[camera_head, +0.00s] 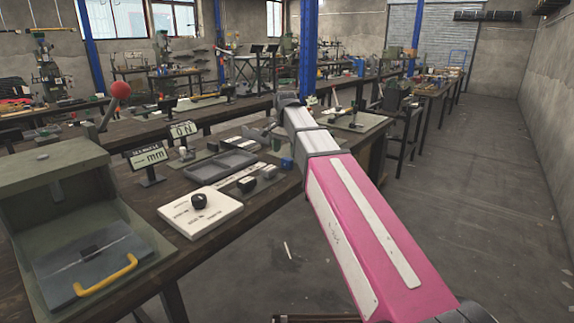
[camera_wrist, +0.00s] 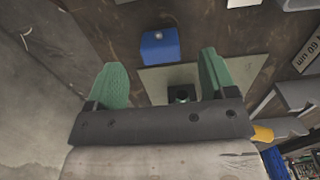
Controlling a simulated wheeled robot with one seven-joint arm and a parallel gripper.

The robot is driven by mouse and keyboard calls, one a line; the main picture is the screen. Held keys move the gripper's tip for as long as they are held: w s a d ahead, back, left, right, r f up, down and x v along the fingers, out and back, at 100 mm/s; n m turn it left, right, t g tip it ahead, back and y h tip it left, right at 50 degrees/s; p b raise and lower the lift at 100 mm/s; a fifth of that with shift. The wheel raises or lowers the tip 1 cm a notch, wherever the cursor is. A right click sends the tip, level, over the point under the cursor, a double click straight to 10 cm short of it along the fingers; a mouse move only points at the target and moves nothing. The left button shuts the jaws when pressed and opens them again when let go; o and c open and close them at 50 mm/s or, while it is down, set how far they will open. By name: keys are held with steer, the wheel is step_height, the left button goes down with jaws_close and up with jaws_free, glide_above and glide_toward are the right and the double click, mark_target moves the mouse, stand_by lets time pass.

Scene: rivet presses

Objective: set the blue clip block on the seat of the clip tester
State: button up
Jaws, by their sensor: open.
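The blue clip block (camera_wrist: 160,48) lies on the dark wooden bench top, just beyond and between the fingertips in the wrist view. It also shows as a small blue block (camera_head: 287,162) near the bench's right edge in the head view. My gripper (camera_wrist: 161,66) is open and empty, with its two green fingers apart and the block not between them. A pale green plate (camera_wrist: 155,82) with a small dark fitting (camera_wrist: 182,94) lies beside the block, partly hidden by my gripper. I cannot tell surely whether this is the clip tester.
A grey tray (camera_head: 222,167), a white panel with a black knob (camera_head: 200,212) and small signs (camera_head: 147,158) stand on the bench to the left. A large green press box (camera_head: 50,170) with a yellow handle stands nearest. The floor at right (camera_head: 470,190) is mostly clear.

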mark_target(286, 159)
step_height(286, 159, down, 5)
steer(key=shift+d+r, duration=0.1)
steer(key=c, duration=1.1)
steer(key=shift+o, duration=0.2)
